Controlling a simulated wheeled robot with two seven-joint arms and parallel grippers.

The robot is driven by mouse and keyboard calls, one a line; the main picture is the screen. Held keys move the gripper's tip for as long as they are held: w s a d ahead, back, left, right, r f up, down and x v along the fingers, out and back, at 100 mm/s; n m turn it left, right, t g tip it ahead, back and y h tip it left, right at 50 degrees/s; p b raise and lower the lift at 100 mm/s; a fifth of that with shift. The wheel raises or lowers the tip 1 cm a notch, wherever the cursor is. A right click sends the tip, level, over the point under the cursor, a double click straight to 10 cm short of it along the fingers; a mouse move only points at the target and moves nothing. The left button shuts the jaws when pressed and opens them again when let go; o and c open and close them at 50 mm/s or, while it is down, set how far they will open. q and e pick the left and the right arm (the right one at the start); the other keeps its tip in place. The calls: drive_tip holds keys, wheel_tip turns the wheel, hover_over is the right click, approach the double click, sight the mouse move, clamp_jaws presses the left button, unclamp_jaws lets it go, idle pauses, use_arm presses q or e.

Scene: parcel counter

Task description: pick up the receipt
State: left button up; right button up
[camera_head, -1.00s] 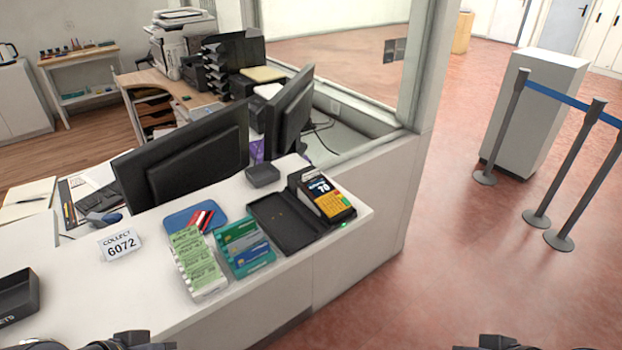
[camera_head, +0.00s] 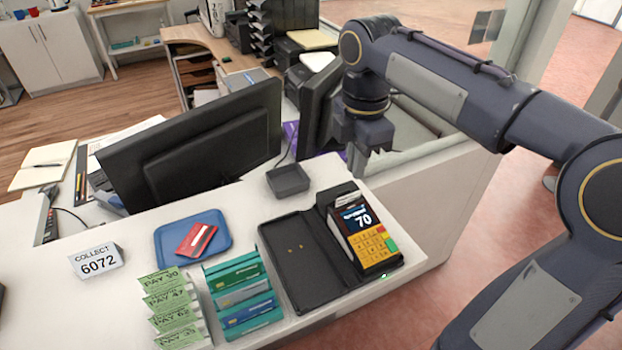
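A card terminal (camera_head: 371,243) with yellow keys and a screen reading 70 sits at the counter's right end. A small white strip of paper (camera_head: 350,199) shows at its top edge; it may be the receipt, but its print is too small to read. My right gripper (camera_head: 370,158) hangs pointing down above and behind the terminal, apart from it. Its fingers look spread, with nothing seen between them. My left gripper is out of view.
A black open folder (camera_head: 297,268) lies beside the terminal. Green PAY slips (camera_head: 172,302) and a card rack (camera_head: 240,298) stand in front. A blue tray (camera_head: 165,246) holds a red card.

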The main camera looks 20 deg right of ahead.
sight(349, 194)
drive_tip(key=shift+w+a+f, duration=0.1)
drive_tip(key=shift+w+f, duration=0.05)
drive_tip(key=shift+f, duration=1.8)
drive_tip(key=shift+w+a+f, duration=0.1)
drive_tip(key=shift+w+f, duration=0.05)
drive_tip(key=shift+f, duration=1.75)
clamp_jaws()
drive_tip(key=shift+r, duration=0.2)
